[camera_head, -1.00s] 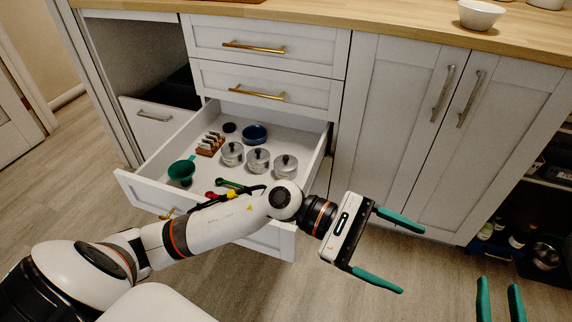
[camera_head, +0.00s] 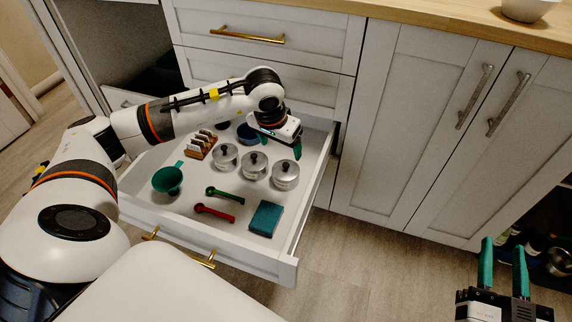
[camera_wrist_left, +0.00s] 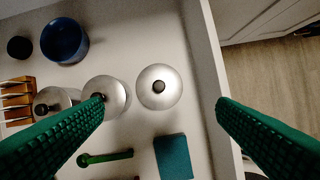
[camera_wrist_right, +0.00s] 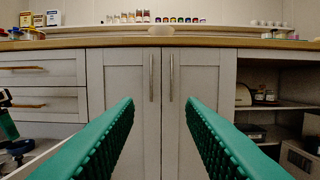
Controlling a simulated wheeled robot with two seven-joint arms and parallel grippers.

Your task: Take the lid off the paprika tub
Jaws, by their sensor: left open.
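Three round metal tubs with lids and dark knobs stand in a row in the open drawer: a left tub (camera_head: 225,160), a middle tub (camera_head: 254,168) and a right tub (camera_head: 285,178). No label shows, so I cannot tell which is paprika. My left gripper (camera_head: 281,147) is open and empty above the drawer, near the right tub. In the left wrist view, the right tub's lid (camera_wrist_left: 159,98) lies between the fingertips in the picture, apart from them; the left finger partly covers the middle tub (camera_wrist_left: 113,88). My right gripper (camera_head: 504,258) is open and empty, in front of the cabinets.
The drawer also holds a blue bowl (camera_wrist_left: 64,40), a wooden rack (camera_head: 200,147), a green funnel (camera_head: 167,180), green (camera_head: 225,195) and red (camera_head: 215,212) spoons and a blue sponge (camera_head: 266,219). The drawer's right wall (camera_head: 316,185) is close to the right tub.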

